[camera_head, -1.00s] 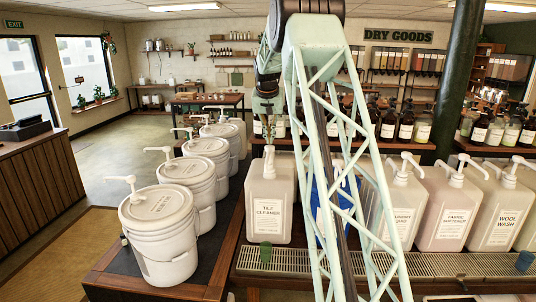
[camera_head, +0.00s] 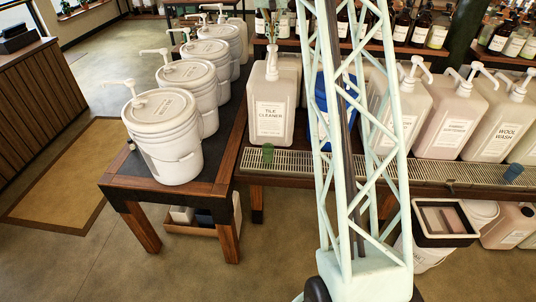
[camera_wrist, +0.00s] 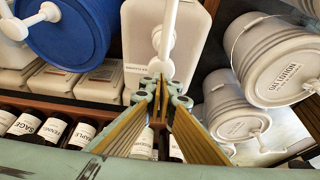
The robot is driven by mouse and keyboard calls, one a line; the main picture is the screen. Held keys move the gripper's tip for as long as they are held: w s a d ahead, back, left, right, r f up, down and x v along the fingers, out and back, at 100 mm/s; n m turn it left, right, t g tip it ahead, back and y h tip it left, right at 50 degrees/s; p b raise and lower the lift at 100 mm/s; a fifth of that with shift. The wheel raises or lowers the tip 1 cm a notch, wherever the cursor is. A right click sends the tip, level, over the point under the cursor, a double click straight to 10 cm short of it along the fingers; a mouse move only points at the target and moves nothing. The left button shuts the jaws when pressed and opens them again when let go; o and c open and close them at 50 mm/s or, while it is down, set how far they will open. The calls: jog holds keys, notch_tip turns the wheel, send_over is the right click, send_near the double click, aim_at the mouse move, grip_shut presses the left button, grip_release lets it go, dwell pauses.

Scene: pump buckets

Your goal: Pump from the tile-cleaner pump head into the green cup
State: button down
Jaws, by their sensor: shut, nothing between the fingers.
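The tile-cleaner jug (camera_head: 272,98) is pale and stands upright on the counter, its label facing me. Its white pump head (camera_head: 272,52) is on top. The green cup (camera_head: 268,152) stands on the drip grate in front of the jug, toward its left side. My gripper (camera_head: 272,32) is just above the pump head, partly cut by the top of the head view. In the wrist view, my gripper (camera_wrist: 162,82) is shut and empty, its fingertips close to the white pump head (camera_wrist: 166,35); I cannot tell whether they touch. The cup is not visible there.
White lidded buckets (camera_head: 165,108) with pumps stand left of the jug. A blue container (camera_head: 322,100) is to its right, partly behind my arm, with more pump jugs (camera_head: 448,115) beyond. A blue cup (camera_head: 513,172) sits far right. Dark bottles (camera_wrist: 52,132) line a shelf behind.

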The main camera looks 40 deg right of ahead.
aim_at(272, 47)
jog(key=shift+f, duration=0.2)
jog(key=shift+f+b, duration=0.3)
jog(key=shift+f, duration=0.2)
jog(key=shift+f, duration=0.2)
jog(key=shift+s+f+b, duration=0.1)
jog(key=shift+f+b, duration=1.25)
jog(key=shift+f, duration=1.3)
jog(key=shift+r, duration=0.1)
jog(key=shift+r+p, duration=2.05)
jog(key=shift+r, duration=1.4)
jog(key=shift+f, duration=0.25)
